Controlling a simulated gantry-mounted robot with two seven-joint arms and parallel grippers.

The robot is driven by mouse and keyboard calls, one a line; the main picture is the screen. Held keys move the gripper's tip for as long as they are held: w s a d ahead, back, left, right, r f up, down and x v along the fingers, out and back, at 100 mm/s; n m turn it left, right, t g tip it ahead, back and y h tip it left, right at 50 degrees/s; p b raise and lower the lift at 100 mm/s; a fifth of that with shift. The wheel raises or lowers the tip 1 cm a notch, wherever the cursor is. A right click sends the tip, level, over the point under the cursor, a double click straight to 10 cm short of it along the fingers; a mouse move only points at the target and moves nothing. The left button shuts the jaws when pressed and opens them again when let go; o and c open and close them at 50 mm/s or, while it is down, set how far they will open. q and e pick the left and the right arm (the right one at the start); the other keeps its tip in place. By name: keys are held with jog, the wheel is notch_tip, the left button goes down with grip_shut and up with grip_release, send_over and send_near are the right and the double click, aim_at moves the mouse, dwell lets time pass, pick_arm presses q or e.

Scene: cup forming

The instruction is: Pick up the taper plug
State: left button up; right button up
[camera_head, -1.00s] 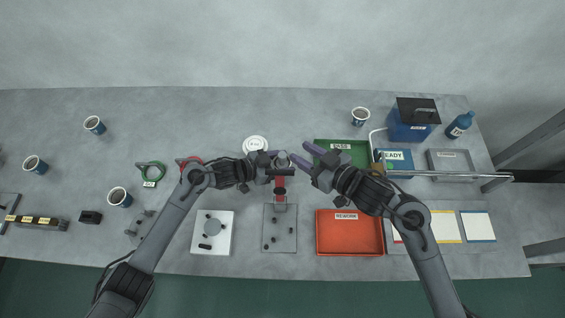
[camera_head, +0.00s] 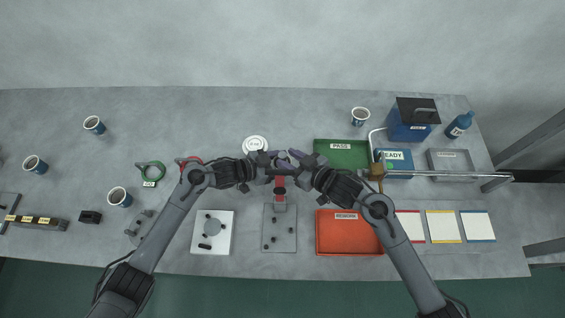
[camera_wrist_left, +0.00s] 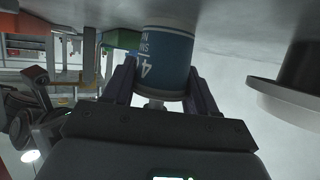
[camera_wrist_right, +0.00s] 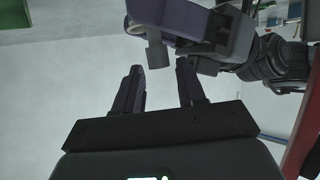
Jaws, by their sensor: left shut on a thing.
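My left gripper (camera_wrist_left: 160,85) is shut on a blue cup (camera_wrist_left: 168,52) with white lettering, seen upside down between its fingers in the left wrist view. A small grey stem (camera_wrist_left: 154,104), apparently the taper plug, sticks out at the cup's mouth. What looks like the same grey plug end (camera_wrist_right: 157,55) shows in the right wrist view, beside the left gripper's purple finger. My right gripper (camera_wrist_right: 160,75) is open and empty, its fingertips just short of the plug end. In the head view the left gripper (camera_head: 276,163) and right gripper (camera_head: 289,158) nearly meet, hiding most of the cup.
A red stand (camera_head: 280,188) on a grey plate (camera_head: 279,240) is just below the grippers. A round white disc (camera_head: 256,143) lies behind them. A green tray (camera_head: 342,160) and a red tray (camera_head: 349,240) lie to the right. The back strip of table is mostly clear.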

aim_at(285, 157)
jog(key=shift+x, duration=1.85)
jog(key=shift+d+f, duration=0.1)
jog(key=shift+f, duration=0.05)
grip_shut()
